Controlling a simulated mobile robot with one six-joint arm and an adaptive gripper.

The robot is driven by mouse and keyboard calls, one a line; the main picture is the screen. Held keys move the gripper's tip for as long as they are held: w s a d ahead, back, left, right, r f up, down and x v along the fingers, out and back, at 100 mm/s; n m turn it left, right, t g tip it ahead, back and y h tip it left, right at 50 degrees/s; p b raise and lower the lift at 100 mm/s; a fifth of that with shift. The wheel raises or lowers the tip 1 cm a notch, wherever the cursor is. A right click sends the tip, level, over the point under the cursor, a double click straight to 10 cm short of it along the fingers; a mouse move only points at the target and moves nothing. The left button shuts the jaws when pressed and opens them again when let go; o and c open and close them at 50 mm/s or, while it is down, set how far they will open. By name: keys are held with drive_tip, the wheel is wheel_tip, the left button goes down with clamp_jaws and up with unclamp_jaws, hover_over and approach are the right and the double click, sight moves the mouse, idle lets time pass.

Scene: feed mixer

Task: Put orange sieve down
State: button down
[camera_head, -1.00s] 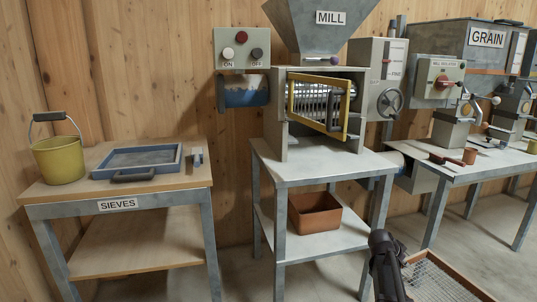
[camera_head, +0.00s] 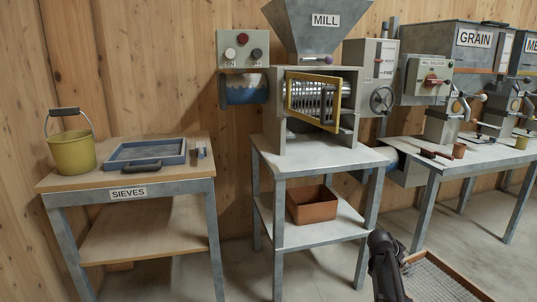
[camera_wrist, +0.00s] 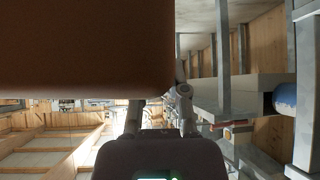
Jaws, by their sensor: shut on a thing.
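The orange sieve (camera_head: 440,279) shows at the bottom right of the head view, with an orange-brown frame and a wire mesh, cut off by the picture edge. My gripper (camera_head: 390,265) is shut on its left side and holds it in front of the mill stand, apart from any table. In the wrist view the sieve's brown side (camera_wrist: 85,45) fills the upper left, with my gripper (camera_wrist: 158,108) below it. The sieves table (camera_head: 180,190), with a "SIEVES" label, stands at the left. A blue sieve (camera_head: 146,153) with a dark handle lies on it.
A yellow bucket (camera_head: 72,151) and a small brush-like tool (camera_head: 201,149) flank the blue sieve. The sieves table's lower shelf (camera_head: 145,238) is bare. The mill stand (camera_head: 310,155) holds a brown bin (camera_head: 312,204) below. The grain bench (camera_head: 480,160) is at the right.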

drive_tip(key=shift+a+r+p, duration=0.15)
drive_tip(key=shift+r+p, duration=0.15)
drive_tip(key=shift+r, duration=0.05)
drive_tip(key=shift+a, duration=0.15)
drive_tip(key=shift+w+r+p+v, duration=0.1)
drive_tip(key=shift+w+p+v, duration=0.05)
drive_tip(key=shift+p+v, duration=0.6)
drive_tip(key=shift+w+r+p+v, duration=0.1)
drive_tip(key=shift+r+p+v, duration=0.05)
drive_tip(key=shift+p+v, duration=0.55)
drive_tip(key=s+a+r+n+p, duration=0.1)
drive_tip(key=s+a+r+p, duration=0.2)
drive_tip(key=a+r+p, duration=0.5)
drive_tip(key=s+a+r+n+t+y+p, duration=0.1)
drive_tip(key=s+a+r+p, duration=0.3)
drive_tip(key=a+r+p, duration=0.5)
drive_tip(key=s+a+r+n+t+p, duration=0.1)
drive_tip(key=s+a+r+p, duration=0.2)
drive_tip(key=a+r+p, duration=0.6)
drive_tip(key=shift+s+r+p, duration=0.15)
drive_tip(key=shift+r+p, duration=7.3)
drive_tip(key=shift+r, duration=0.15)
